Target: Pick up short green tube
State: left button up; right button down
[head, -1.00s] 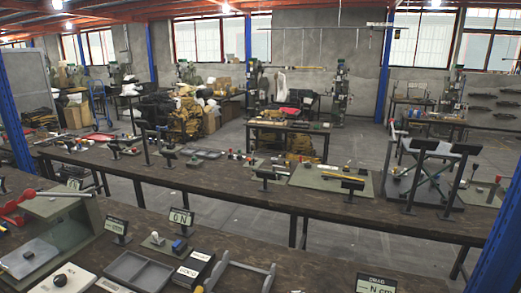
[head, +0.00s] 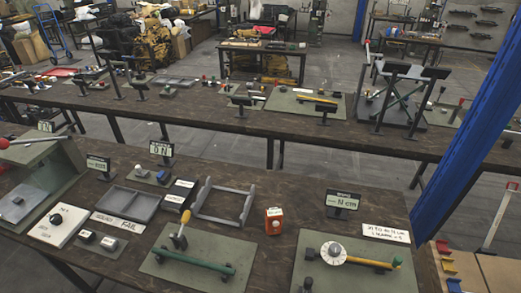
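A green tube (head: 200,261) with dark ends lies on a grey-green mat (head: 182,283) on the near table. A yellow-handled tool (head: 182,229) stands upright just behind the tube. Neither of my grippers is in view.
The near table (head: 300,180) also holds a grey tray (head: 128,203), a grey frame (head: 225,203), an orange box (head: 274,221), a display (head: 342,200) and a red-levered press (head: 35,185). A blue post (head: 460,130) rises at the right. Colored bins (head: 447,267) stand front right.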

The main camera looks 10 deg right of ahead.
aim_at(177, 256)
jog(key=z, duration=0.3)
jog(key=k+l+u, duration=0.25)
jog(key=u, duration=0.65)
jog(key=i+j+z, duration=0.25)
jog(key=j, duration=0.25)
jog(key=i, duration=0.45)
jog(key=j+z, duration=0.15)
jog(key=j, duration=0.3)
jog(key=k+j+z, duration=0.15)
jog(key=j, duration=0.35)
jog(key=k+j+z, duration=0.2)
jog(key=j, duration=0.25)
jog(key=i, duration=0.05)
